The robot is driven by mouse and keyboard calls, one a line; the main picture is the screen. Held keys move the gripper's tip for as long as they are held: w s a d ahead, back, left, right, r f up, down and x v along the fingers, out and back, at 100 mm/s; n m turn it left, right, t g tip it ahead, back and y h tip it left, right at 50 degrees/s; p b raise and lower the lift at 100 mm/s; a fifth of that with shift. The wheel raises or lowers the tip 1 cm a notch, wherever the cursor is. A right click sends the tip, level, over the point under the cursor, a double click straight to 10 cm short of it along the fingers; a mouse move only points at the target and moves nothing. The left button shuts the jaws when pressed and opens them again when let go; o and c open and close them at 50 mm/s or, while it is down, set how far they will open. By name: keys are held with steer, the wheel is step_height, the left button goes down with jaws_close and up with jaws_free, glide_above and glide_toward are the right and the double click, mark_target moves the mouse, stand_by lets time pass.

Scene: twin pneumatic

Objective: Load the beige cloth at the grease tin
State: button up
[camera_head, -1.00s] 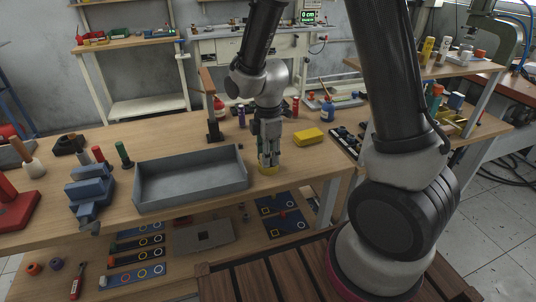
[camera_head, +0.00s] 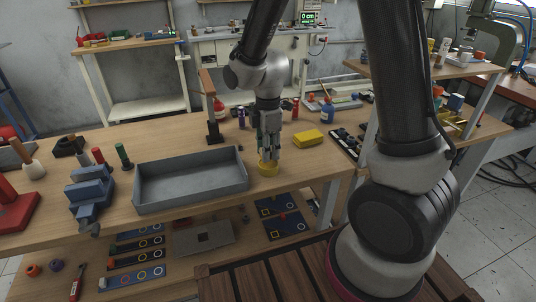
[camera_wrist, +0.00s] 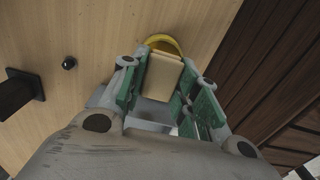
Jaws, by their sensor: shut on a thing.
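My gripper (camera_head: 269,155) is over the bench top, near its front edge, pointing down. In the wrist view its green-padded fingers (camera_wrist: 160,95) are closed on the beige cloth (camera_wrist: 160,76), a small flat-sided block. I cannot tell whether the cloth touches the tin.
A grey open tray (camera_head: 190,188) stands left of the tin. A blue vise (camera_head: 91,192) stands farther left. A red bottle (camera_head: 219,108) and a dark post stand behind. A lower shelf holds marked boards.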

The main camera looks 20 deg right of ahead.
steer(key=shift+r, duration=2.05)
